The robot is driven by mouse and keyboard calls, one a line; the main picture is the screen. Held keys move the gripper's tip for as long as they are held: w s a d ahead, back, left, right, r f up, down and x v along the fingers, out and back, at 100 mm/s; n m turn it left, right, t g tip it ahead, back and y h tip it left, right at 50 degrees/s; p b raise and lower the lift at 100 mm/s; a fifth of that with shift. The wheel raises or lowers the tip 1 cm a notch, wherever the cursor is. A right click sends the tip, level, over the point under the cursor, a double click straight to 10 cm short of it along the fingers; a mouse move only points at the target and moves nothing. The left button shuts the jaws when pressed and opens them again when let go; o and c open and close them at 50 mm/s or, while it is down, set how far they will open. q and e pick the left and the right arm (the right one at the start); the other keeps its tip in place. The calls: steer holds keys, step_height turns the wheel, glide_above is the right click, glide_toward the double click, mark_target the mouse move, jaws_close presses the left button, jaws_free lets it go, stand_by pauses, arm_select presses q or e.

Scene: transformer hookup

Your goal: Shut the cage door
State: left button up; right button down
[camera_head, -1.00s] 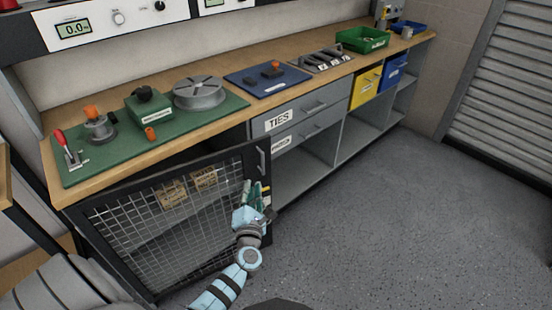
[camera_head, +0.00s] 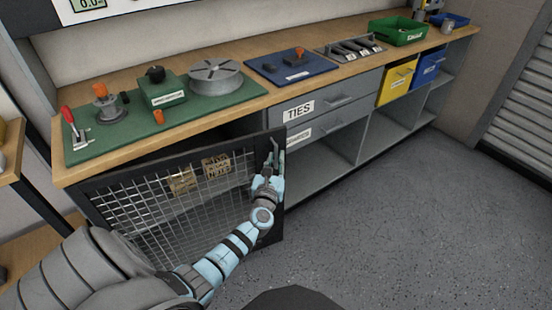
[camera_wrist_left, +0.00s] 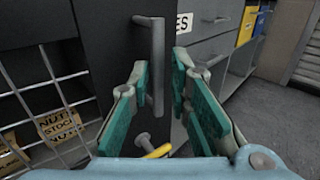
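The cage door (camera_head: 140,210) is a dark-framed wire mesh panel under the left part of the bench. It stands ajar, its right edge swung out from the bench front. Its vertical grey bar handle (camera_wrist_left: 156,62) is on the dark frame near that free edge. My left gripper (camera_head: 271,160) is at the handle. In the left wrist view its teal-padded fingers (camera_wrist_left: 160,72) are open, one on each side of the handle's lower part; I cannot tell whether they touch it. A yellow-tipped metal piece (camera_wrist_left: 157,151) shows below the handle. My right gripper is not in view.
The wooden bench (camera_head: 225,115) carries a green mat (camera_head: 200,112) with fixtures and a blue mat (camera_head: 290,72). A grey drawer marked TIES (camera_head: 325,104) is right of the door. Tan labelled boxes (camera_head: 216,167) show behind the mesh. The speckled floor (camera_head: 400,220) is clear.

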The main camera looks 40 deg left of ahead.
arm_select(q)
steer(key=shift+x, duration=1.1)
steer(key=shift+c, duration=0.6)
steer(key=shift+a, duration=0.1)
jaws_close()
